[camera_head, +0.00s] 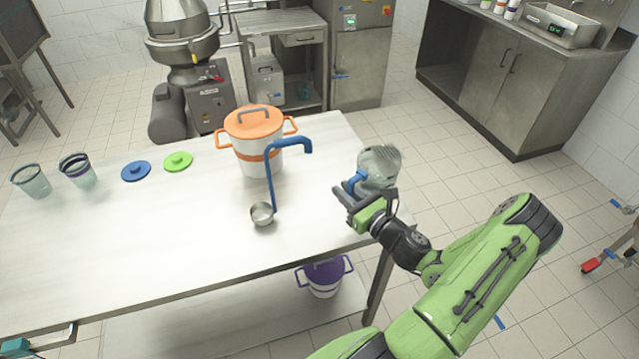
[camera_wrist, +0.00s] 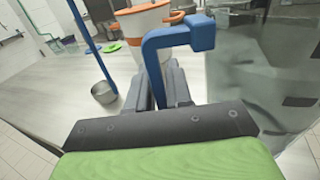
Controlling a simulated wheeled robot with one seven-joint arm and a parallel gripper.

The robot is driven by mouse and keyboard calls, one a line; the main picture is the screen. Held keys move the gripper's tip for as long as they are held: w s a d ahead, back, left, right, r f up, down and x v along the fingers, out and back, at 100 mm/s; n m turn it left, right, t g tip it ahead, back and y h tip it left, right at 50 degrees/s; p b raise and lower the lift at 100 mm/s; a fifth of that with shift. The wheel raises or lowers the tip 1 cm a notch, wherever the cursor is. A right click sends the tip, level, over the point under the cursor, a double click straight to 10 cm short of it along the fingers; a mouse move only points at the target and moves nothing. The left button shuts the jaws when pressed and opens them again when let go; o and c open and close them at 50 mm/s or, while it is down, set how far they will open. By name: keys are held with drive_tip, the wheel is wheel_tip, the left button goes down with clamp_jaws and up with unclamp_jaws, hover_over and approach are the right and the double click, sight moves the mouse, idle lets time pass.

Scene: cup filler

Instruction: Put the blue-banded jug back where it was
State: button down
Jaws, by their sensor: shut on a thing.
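The jug (camera_head: 384,163) is clear, with a blue handle, at the right end of the steel table (camera_head: 150,235). My gripper (camera_head: 352,197) is shut on the jug's blue handle. In the wrist view the handle (camera_wrist: 176,38) rises between the fingers (camera_wrist: 166,88), and the clear jug body (camera_wrist: 262,75) fills the right side. The jug looks roughly upright, by the table's right edge. I cannot tell whether it touches the table top. A separate blue band on it is not clearly visible.
A white pot with an orange lid (camera_head: 252,122) stands left of the jug. A ladle (camera_head: 262,214) with a tall blue hooked handle is in front of it. Blue (camera_head: 136,171) and green lids (camera_head: 178,161) and two clear cups (camera_head: 33,182) are at left. The front left table is clear.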

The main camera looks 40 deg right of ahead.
drive_tip(key=shift+w+a+f+b, duration=0.15)
drive_tip(key=shift+w+f, duration=0.45)
drive_tip(key=shift+w, duration=1)
drive_tip(key=shift+w+a+f+b, duration=0.15)
drive_tip(key=shift+w+f, duration=0.5)
drive_tip(key=shift+w, duration=1)
drive_tip(key=shift+w+f+b, duration=0.2)
drive_tip(key=shift+w+f, duration=0.4)
drive_tip(key=shift+w, duration=1)
drive_tip(key=c, duration=1)
unclamp_jaws()
drive_tip(key=shift+c, duration=0.2)
drive_tip(key=shift+r, duration=0.15)
drive_tip(key=s, duration=1.1)
drive_tip(key=shift+s+d, duration=0.25)
drive_tip(key=shift+s, duration=0.1)
drive_tip(key=a+r+n+g+y, duration=0.3)
drive_tip(key=a+n+g+y, duration=0.4)
drive_tip(key=a+n+g, duration=0.9)
drive_tip(key=s+a+r+n+t+h, duration=0.1)
drive_tip(key=s+a+r+n+h, duration=0.2)
drive_tip(key=s+r+n, duration=0.4)
drive_tip(key=s+a+r+n+t+h, duration=0.2)
drive_tip(key=s+r+n+h, duration=0.3)
drive_tip(key=s+r+n, duration=0.3)
drive_tip(key=s+a+n, duration=0.1)
drive_tip(key=s+n, duration=0.1)
drive_tip(key=n, duration=0.2)
drive_tip(key=shift+a+t, duration=0.3)
drive_tip(key=shift+a, duration=0.05)
